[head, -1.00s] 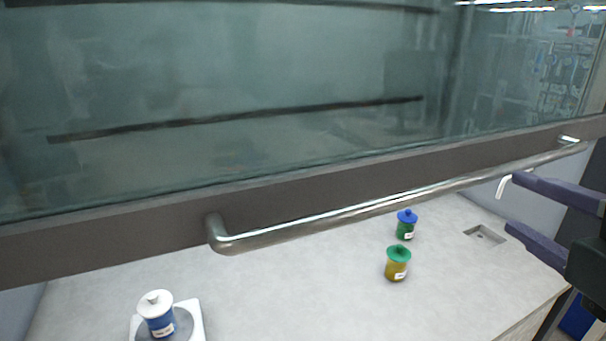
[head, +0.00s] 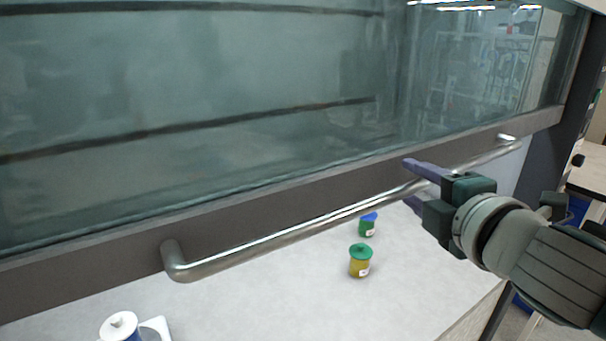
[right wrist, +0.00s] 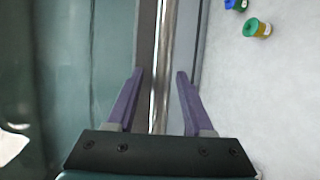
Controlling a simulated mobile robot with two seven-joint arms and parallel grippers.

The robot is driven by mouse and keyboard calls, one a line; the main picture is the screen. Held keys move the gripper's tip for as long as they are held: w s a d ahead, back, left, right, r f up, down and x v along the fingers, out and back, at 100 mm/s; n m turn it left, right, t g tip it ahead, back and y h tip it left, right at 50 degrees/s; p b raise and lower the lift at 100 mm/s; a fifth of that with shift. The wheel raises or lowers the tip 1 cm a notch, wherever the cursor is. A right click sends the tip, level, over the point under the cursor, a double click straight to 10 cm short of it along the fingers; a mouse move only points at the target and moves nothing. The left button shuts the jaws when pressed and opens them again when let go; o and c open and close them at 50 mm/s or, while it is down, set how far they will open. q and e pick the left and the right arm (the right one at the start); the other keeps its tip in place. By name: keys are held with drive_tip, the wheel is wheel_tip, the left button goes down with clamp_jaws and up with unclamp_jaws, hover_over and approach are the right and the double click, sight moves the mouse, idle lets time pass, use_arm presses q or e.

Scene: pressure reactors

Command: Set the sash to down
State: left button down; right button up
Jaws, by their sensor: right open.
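The sash is a large glass pane (head: 230,90) with a dark bottom frame (head: 120,238), raised above the worktop. A metal bar handle (head: 300,232) runs along the frame. My right gripper (head: 412,182) is at the right part of the handle, with one purple finger above the bar and the other below it. In the right wrist view the open fingers (right wrist: 157,88) stand on either side of the bar (right wrist: 160,60), with gaps on both sides. My left gripper is not in view.
A green-lidded yellow jar (head: 359,262) and a blue-lidded green jar (head: 367,226) stand on the pale worktop (head: 270,300). A white-lidded jar (head: 120,326) stands at the lower left beside a white plate (head: 158,328). Most of the worktop is clear.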

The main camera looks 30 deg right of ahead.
clamp_jaws()
idle(0.3)
idle(1.1)
